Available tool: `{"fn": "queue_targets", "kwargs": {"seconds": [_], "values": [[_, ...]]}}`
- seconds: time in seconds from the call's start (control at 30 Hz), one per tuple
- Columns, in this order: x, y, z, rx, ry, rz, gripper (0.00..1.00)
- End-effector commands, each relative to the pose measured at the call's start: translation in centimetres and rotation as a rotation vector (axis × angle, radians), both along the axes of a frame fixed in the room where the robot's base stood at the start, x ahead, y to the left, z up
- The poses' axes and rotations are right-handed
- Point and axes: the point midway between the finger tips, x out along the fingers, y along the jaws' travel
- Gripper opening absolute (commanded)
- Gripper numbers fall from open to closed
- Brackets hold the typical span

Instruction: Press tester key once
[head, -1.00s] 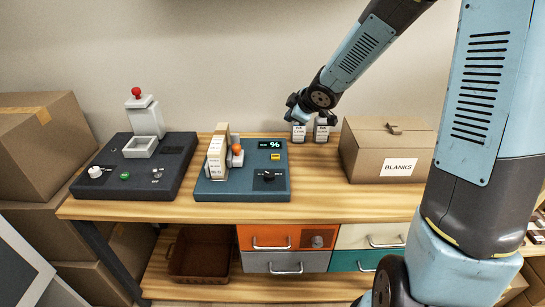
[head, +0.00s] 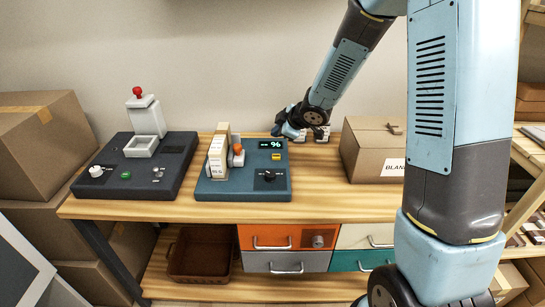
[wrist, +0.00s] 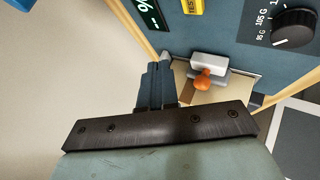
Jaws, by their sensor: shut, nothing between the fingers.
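The tester is a dark blue console (head: 225,187) on the wooden bench, with a lit display (head: 268,144) reading "%" and a black dial (head: 269,176). Its small yellow key (head: 276,156) is on the right part of the top face. The key (wrist: 193,6) also shows at the top edge of the wrist view, partly cut off. My gripper (head: 280,132) is near the tester's back right corner, behind the key and apart from it. In the wrist view my gripper's fingers (wrist: 156,84) are together and empty.
A cream block (head: 218,158) and an orange knob (head: 238,149) stand on the tester's left part. A dark press console (head: 130,187) is to its left. A carton (head: 370,155) and small white labelled items (head: 322,135) are to the right. The bench front is clear.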

Motion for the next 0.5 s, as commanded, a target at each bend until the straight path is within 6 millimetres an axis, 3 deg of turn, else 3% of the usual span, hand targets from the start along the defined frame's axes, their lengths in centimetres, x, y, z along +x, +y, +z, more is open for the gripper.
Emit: {"fn": "queue_targets", "kwargs": {"seconds": [0.5], "values": [[0.0,-0.1,-5.6,-0.002,0.0,-0.001,0.0]]}}
